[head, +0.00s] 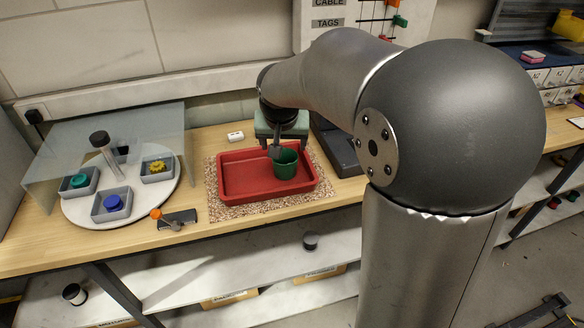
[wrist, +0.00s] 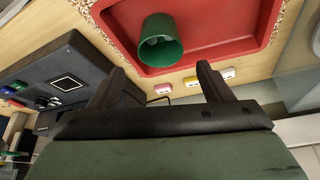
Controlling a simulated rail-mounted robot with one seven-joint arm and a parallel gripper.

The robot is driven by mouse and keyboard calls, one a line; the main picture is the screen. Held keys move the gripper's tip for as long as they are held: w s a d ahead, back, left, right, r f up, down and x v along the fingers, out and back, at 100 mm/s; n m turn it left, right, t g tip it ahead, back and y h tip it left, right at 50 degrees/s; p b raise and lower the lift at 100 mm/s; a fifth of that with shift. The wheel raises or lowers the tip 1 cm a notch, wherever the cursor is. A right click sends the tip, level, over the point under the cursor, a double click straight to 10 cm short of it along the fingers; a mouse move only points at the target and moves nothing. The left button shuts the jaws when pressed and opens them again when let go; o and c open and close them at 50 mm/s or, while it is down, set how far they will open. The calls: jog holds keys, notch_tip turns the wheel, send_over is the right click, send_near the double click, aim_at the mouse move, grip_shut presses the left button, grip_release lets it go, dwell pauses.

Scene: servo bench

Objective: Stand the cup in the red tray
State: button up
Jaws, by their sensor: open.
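The green cup (head: 285,168) stands upright inside the red tray (head: 240,184), toward its right side. In the wrist view the cup (wrist: 155,28) shows its open rim, with the red floor of the tray (wrist: 215,25) around it. My gripper (head: 283,148) is just above and behind the cup, with one finger overlapping its rim in the head view. In the wrist view my gripper (wrist: 159,68) has its two fingers spread wide, nothing between them, and the cup lies beyond the tips. Whether a finger touches the cup, I cannot tell.
The tray sits on a speckled mat (head: 222,207). To the left, a round white turntable (head: 140,205) holds grey bins under a clear shield (head: 60,150). An orange-knobbed device (head: 178,219) lies near the front edge. A dark console (head: 335,145) stands right of the tray.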

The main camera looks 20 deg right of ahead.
jog(key=s+f+n+g, duration=0.1)
jog(key=s+f+g, duration=0.1)
jog(key=s, duration=1.1)
jog(key=s+f+n+g+y, duration=0.1)
jog(key=s+f, duration=0.3)
jog(key=s, duration=1)
jog(key=shift+s+f+n+g+y, duration=0.2)
jog(key=shift+s+n+g+y, duration=0.1)
jog(key=shift+n+g, duration=0.4)
jog(key=shift+w, duration=0.1)
